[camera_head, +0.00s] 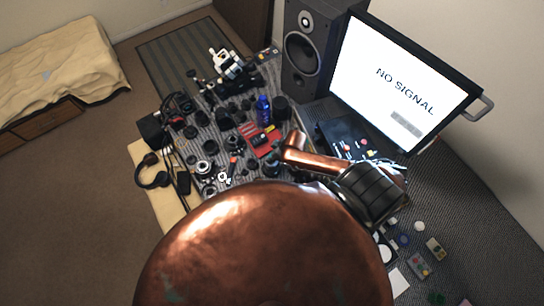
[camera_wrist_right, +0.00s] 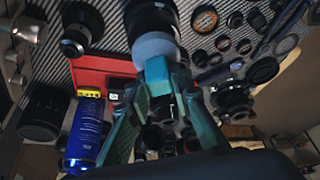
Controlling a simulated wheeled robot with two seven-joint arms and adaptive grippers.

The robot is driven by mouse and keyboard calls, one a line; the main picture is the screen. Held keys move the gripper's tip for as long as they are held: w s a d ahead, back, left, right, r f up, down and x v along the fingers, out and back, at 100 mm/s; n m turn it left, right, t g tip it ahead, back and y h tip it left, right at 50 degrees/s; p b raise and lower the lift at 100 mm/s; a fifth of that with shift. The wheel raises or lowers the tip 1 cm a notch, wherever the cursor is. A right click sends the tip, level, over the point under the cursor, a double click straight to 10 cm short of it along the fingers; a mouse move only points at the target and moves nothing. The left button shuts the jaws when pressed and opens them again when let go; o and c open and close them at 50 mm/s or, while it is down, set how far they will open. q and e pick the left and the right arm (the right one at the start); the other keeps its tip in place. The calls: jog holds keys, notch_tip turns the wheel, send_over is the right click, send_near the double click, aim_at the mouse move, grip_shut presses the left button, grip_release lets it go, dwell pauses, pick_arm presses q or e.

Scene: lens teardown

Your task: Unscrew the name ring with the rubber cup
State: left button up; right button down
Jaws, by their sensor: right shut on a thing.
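In the right wrist view, my right gripper (camera_wrist_right: 161,80) has its teal fingers closed in on a pale grey round piece (camera_wrist_right: 155,47), which looks like the rubber cup. This piece lies against a dark cylinder (camera_wrist_right: 150,16), which looks like a lens barrel. I cannot tell whether they touch. The name ring cannot be made out; the cup and fingers cover that area. In the head view my copper arm reaches over the bench, and its fingers are too small to make out there. My left gripper is not in view.
A red tray (camera_head: 257,143) and a blue bottle (camera_head: 263,108) stand close by; the bottle (camera_wrist_right: 87,130) is left of the fingers in the wrist view. Several lens parts crowd the mat. A speaker (camera_head: 305,50) and a monitor (camera_head: 400,85) stand behind.

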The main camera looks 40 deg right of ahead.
jog(key=shift+f, duration=0.4)
dwell(0.3)
